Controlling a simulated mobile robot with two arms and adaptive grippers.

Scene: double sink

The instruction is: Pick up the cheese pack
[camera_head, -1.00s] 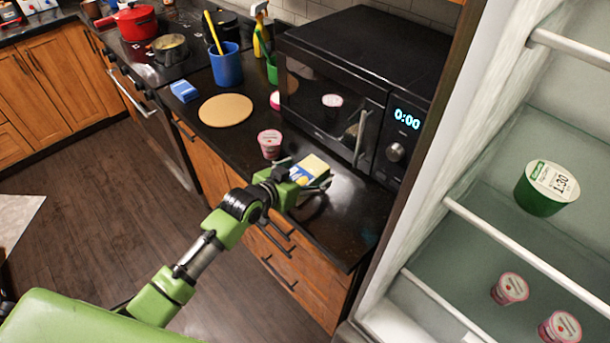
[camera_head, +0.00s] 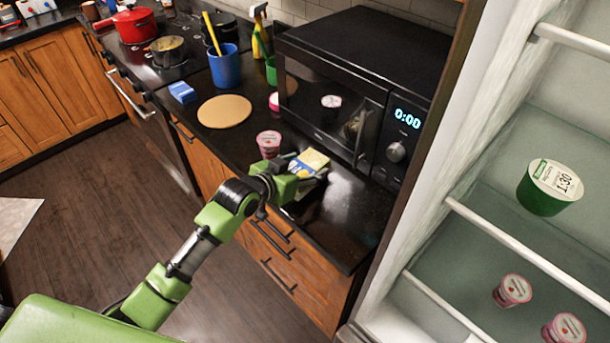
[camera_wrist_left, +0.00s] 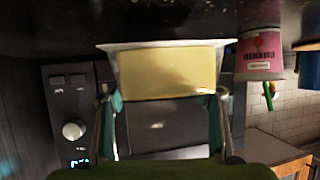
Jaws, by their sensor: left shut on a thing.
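The cheese pack (camera_head: 312,160) is a small yellow block in a pale wrapper with some blue on it. It is at the dark counter in front of the microwave. My left gripper (camera_head: 300,170) is shut on it. In the left wrist view the cheese pack (camera_wrist_left: 168,72) shows as a yellow block with a pale rim, between the two fingers of my left gripper (camera_wrist_left: 163,115). I cannot tell whether the pack still touches the counter. My right gripper is not in view.
A pink yogurt cup (camera_head: 268,145) stands close to the left of the pack. The black microwave (camera_head: 360,75) is just behind. A round board (camera_head: 225,111) and blue cup (camera_head: 225,68) are further left. The open fridge (camera_head: 420,215) bounds the right.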

